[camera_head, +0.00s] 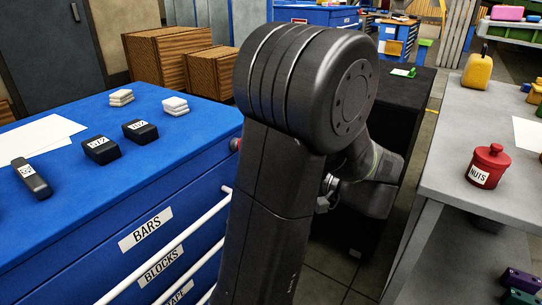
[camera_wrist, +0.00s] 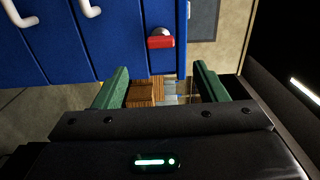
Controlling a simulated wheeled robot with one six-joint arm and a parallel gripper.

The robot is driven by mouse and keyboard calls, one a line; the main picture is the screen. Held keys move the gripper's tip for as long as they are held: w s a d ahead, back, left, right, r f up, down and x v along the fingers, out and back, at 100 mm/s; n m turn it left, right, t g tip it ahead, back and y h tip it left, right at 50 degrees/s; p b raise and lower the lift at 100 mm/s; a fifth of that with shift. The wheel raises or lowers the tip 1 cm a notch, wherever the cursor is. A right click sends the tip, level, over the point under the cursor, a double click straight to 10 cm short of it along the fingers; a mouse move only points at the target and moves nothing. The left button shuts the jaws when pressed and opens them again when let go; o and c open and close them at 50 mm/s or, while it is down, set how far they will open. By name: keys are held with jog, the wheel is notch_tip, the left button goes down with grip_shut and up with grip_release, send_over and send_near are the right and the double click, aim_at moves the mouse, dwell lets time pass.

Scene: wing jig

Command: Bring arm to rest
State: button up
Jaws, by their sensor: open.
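My gripper (camera_wrist: 163,88) shows in the wrist view with two green fingers spread wide apart. It is open and nothing is between the fingers close up. Beyond them are brown boxes and floor in the distance. In the head view my dark arm stands folded in the middle of the picture, and my gripper is hidden behind its links. The arm is between the blue cabinet (camera_head: 185,170) and the grey bench (camera_head: 455,140).
On the cabinet top are black blocks (camera_head: 101,151), white blocks (camera_head: 121,97) and paper (camera_head: 40,138). A red NUTS jar (camera_head: 488,168) and a yellow jug (camera_head: 477,72) stand on the bench. Brown crates (camera_head: 165,58) stand behind. A blue cabinet with a red part (camera_wrist: 161,41) shows in the wrist view.

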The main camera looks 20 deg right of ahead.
jog(key=shift+v, duration=0.9)
jog(key=b+x, duration=0.2)
jog(key=x, duration=1.1)
jog(key=shift+w+a, duration=0.25)
jog(key=shift+w, duration=0.05)
